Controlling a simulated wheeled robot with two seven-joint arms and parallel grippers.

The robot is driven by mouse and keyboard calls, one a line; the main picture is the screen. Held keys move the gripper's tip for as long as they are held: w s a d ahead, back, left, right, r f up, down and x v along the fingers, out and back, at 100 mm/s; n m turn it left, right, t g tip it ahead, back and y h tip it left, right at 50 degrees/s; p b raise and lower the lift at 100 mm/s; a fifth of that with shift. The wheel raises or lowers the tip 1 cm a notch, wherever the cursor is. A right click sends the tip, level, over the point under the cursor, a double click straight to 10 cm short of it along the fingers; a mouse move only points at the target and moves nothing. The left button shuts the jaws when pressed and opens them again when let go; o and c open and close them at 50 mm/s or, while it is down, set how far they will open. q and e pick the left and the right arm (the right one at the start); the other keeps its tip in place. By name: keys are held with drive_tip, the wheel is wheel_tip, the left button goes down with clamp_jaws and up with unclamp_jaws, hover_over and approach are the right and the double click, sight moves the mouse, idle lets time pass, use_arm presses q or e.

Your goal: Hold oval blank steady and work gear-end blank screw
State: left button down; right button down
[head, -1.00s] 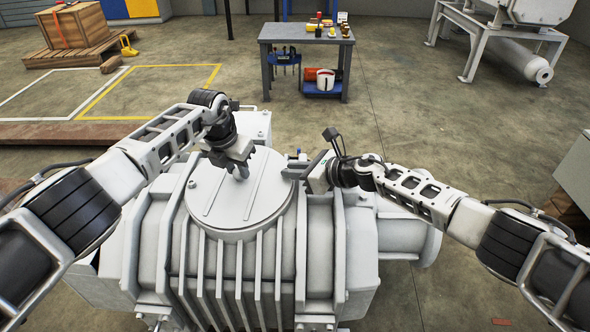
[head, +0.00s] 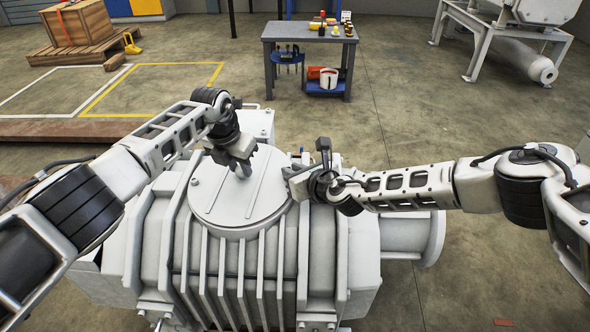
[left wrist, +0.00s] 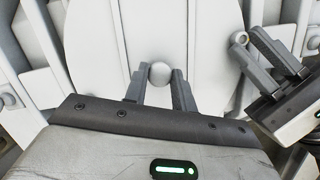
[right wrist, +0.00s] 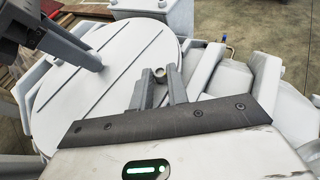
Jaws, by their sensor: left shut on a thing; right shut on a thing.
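The oval blank (head: 220,200) is a pale grey round cover with two raised ribs, lying on top of the large grey machine. My left gripper (head: 241,171) reaches down onto the cover and is shut on a small round white knob (left wrist: 160,73). My right gripper (head: 289,176) is at the cover's right edge, shut on the gear-end blank screw (right wrist: 160,73), a small screw whose head shows between the fingertips. The screw also shows at the right gripper's tips in the left wrist view (left wrist: 239,38). The screw's lower part is hidden.
Another screw (head: 193,183) sits at the cover's left rim. The ribbed machine housing (head: 240,275) lies below both arms, with a round flange (head: 432,237) at right. A workbench (head: 309,38) with small items stands behind on open floor.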

drive_tip(key=m+h, duration=0.1)
drive_tip(key=h, duration=0.1)
drive_tip(key=a+m+t+h, duration=0.1)
drive_tip(key=m+h, duration=0.3)
drive_tip(key=shift+s+a+r+t, duration=0.1)
drive_tip(key=shift+s+a+t, duration=0.05)
drive_tip(key=shift+a+t, duration=0.2)
drive_tip(key=m+h, duration=0.3)
drive_tip(key=m+g+h, duration=0.1)
drive_tip(key=m+h, duration=0.1)
drive_tip(key=shift+w+a+r, duration=0.1)
drive_tip(key=shift+w+a, duration=0.1)
drive_tip(key=shift+a, duration=0.2)
drive_tip(key=shift+m+h, duration=0.3)
drive_tip(key=shift+h, duration=0.2)
drive_tip(key=shift+g, duration=0.25)
drive_tip(key=c, duration=1.3)
unclamp_jaws()
drive_tip(key=shift+s, duration=0.1)
drive_tip(key=shift+c, duration=0.2)
drive_tip(key=shift+d, duration=0.1)
drive_tip(key=v, duration=1.2)
